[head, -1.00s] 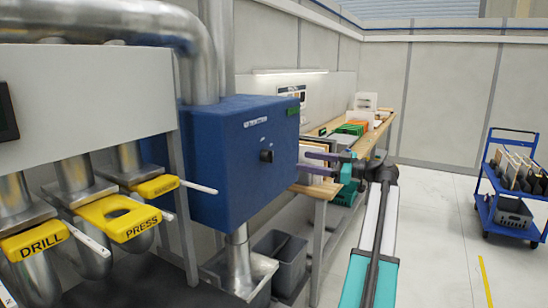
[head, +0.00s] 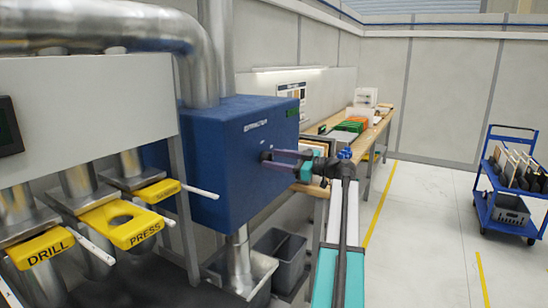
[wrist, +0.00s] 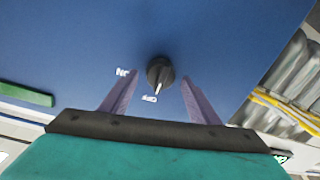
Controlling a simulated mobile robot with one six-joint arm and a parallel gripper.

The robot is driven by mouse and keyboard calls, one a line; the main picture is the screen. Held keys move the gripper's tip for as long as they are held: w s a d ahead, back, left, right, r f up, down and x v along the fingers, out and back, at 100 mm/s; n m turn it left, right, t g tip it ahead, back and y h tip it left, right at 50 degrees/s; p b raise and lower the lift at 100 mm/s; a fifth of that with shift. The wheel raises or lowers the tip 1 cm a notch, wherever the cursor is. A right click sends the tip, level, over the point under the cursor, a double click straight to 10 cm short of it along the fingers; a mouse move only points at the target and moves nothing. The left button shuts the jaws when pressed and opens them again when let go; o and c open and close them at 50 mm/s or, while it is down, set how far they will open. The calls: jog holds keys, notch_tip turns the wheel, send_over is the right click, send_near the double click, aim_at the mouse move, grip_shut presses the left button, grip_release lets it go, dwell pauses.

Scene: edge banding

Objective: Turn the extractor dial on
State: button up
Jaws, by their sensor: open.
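The extractor (head: 205,150) is a large blue box in the head view, with a small dark dial on its front face. In the wrist view the black dial (wrist: 160,72) shows with a pale pointer directed toward white lettering at its lower side. Another white label stands to its left. My gripper (head: 268,159) is at the front face, its two purple fingers reaching toward the dial. In the wrist view the fingers (wrist: 158,92) stand apart, one on each side of the dial, open and with nothing held. I cannot tell whether they touch it.
Yellow gates marked DRILL (head: 38,248) and PRESS (head: 125,225) are on ducts at the left. Grey bins (head: 280,258) stand below the extractor. A wooden bench (head: 375,135) runs behind my arm. A blue cart (head: 508,190) stands at the right on open floor.

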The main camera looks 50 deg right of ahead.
jog(key=shift+w+a, duration=0.15)
jog(key=shift+w, duration=0.3)
jog(key=c, duration=1.1)
jog(key=shift+o, duration=0.2)
